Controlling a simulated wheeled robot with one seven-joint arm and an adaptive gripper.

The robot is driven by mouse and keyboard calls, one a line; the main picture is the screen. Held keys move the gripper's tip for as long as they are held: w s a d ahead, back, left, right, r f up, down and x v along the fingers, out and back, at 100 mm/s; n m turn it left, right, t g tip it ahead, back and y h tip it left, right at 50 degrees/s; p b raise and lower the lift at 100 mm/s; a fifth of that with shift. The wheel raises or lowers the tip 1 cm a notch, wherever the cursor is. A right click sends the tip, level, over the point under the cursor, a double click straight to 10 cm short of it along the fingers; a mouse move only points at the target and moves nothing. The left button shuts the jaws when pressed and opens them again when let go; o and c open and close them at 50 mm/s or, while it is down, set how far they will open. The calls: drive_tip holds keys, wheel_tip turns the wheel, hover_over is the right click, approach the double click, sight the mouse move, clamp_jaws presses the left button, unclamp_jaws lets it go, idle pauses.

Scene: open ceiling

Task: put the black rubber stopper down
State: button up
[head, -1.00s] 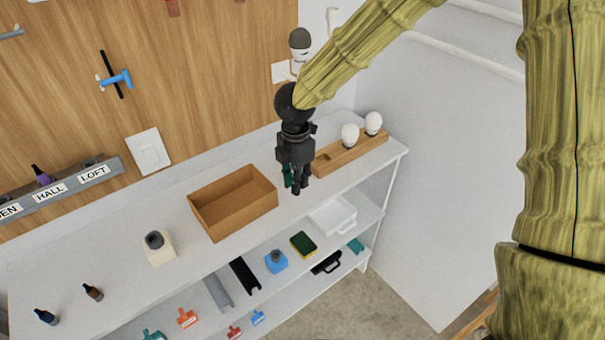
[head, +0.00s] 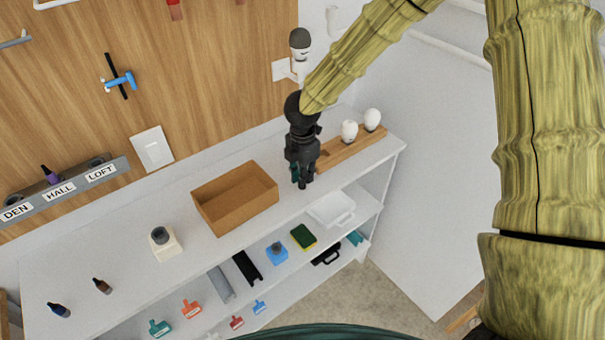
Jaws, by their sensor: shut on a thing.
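My gripper (head: 303,184) points down over the top of the white shelf unit (head: 200,255), between the brown open box and the wooden bulb holder. Its fingers are shut on a small dark thing, which I take to be the black rubber stopper. The stopper blends into the dark fingers, so its shape does not show clearly. I cannot tell whether it touches the shelf top. A teal thing (head: 294,171) shows just left of the fingers, partly hidden by my gripper.
The open brown box (head: 212,217) stands left of my gripper, the wooden holder (head: 345,152) with two white bulbs to the right. Lower shelves hold a white tray (head: 331,212), a sponge (head: 303,237) and several small items.

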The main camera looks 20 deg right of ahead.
drive_tip(key=shift+f, duration=0.15)
drive_tip(key=o, duration=0.8)
drive_tip(key=shift+c, duration=0.2)
wheel_tip(320, 180, up, 12)
drive_tip(key=b, duration=0.3)
drive_tip(key=shift+r+b, duration=0.2)
drive_tip(key=shift+b, duration=0.2)
